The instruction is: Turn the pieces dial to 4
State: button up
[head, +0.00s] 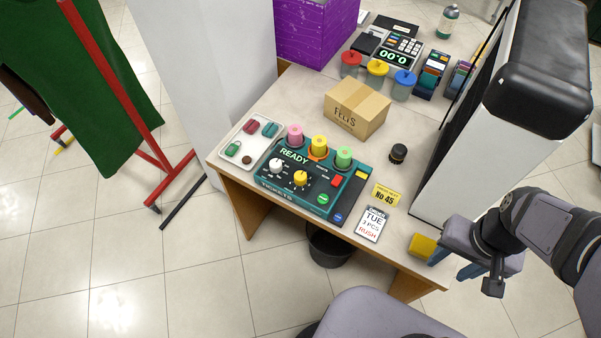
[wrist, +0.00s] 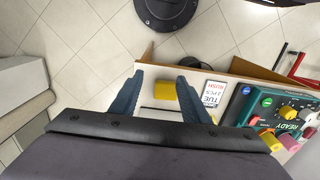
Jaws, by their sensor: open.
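The teal ticket machine (head: 315,202) sits on the counter with its screen reading READY. Its front panel has a white dial (head: 276,166) and a yellow dial (head: 300,178); their labels are too small to read, so I cannot tell which is the pieces dial. The yellow dial also shows at the right of the wrist view (wrist: 288,112). My gripper (head: 455,264) is open and empty at the counter's front right corner, well to the right of the machine. In the wrist view its two blue fingers (wrist: 160,84) are spread apart.
A yellow block (head: 421,245) lies close to my gripper. A ticket card (head: 371,224) and a No 45 tag (head: 385,196) lie between machine and gripper. Spools of thread (head: 319,147) stand behind the dials. A white cabinet (head: 480,130) rises at the right.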

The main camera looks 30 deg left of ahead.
jog(key=w+a+r+n+p, duration=0.3)
jog(key=w+a+r+n, duration=0.1)
jog(key=w+a+n, duration=0.4)
jog(key=n+b, duration=0.2)
jog(key=n, duration=1.9)
send_over(300, 176)
jog(key=f, duration=0.5)
jog(key=shift+w+d, duration=0.15)
jog(key=shift+w, duration=0.1)
jog(key=shift+s+a, duration=0.15)
jog(key=shift+a, duration=0.25)
jog(key=shift+d+f+p, duration=0.15)
jog(key=shift+f+p, duration=1.15)
jog(key=shift+f, duration=2.4)
jog(key=c, duration=1.1)
